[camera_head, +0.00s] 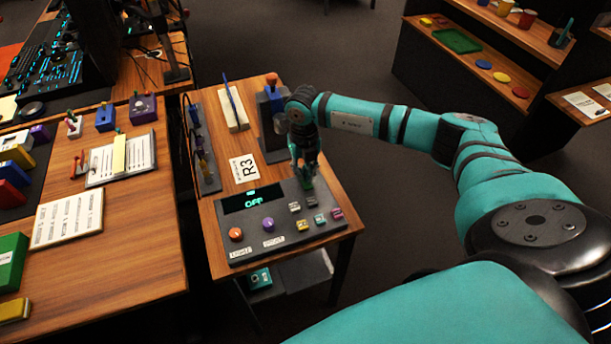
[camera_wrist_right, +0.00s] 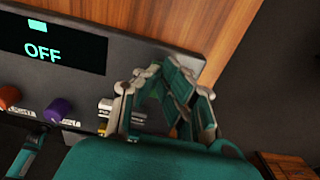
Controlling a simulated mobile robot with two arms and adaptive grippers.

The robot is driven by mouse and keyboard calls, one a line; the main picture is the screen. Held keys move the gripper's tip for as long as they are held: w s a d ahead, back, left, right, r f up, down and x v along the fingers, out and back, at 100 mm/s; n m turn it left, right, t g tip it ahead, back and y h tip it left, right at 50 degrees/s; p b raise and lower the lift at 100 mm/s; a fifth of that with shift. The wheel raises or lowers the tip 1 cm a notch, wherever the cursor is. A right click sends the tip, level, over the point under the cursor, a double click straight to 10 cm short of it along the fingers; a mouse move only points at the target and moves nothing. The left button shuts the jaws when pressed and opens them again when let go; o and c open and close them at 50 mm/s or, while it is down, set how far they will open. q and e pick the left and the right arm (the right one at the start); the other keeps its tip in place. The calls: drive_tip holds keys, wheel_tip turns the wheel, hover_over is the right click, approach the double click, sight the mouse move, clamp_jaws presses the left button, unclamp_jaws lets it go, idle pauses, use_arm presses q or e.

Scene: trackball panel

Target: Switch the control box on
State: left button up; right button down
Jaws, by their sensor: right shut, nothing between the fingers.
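The grey control box (camera_head: 275,257) sits on a small wooden table. Its dark display (camera_head: 252,200) reads OFF in the head view, and the display also shows in the right wrist view (camera_wrist_right: 50,40). An orange knob (camera_head: 236,234) and a purple knob (camera_head: 268,224) are on its front left. Several small coloured buttons or switches, one of them yellow (camera_head: 303,225), are on its right part. My right gripper (camera_head: 308,182) is shut and empty, over the box's right side. It hides part of the panel there. I cannot tell whether it touches the box. My left gripper is not in view.
Behind the box are an R3 card (camera_head: 243,168), a joystick with an orange ball (camera_head: 272,80) and a rack (camera_head: 205,160). A larger desk (camera_head: 150,240) with papers and coloured blocks stands to the left. Dark floor is clear to the right.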

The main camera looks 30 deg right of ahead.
drive_tip(key=shift+s+f, duration=0.1)
drive_tip(key=shift+f, duration=0.15)
drive_tip(key=shift+r, duration=0.15)
drive_tip(key=shift+r+p, duration=0.5)
drive_tip(key=shift+r, duration=0.1)
drive_tip(key=shift+r+p, duration=1.95)
drive_tip(key=shift+r, duration=0.9)
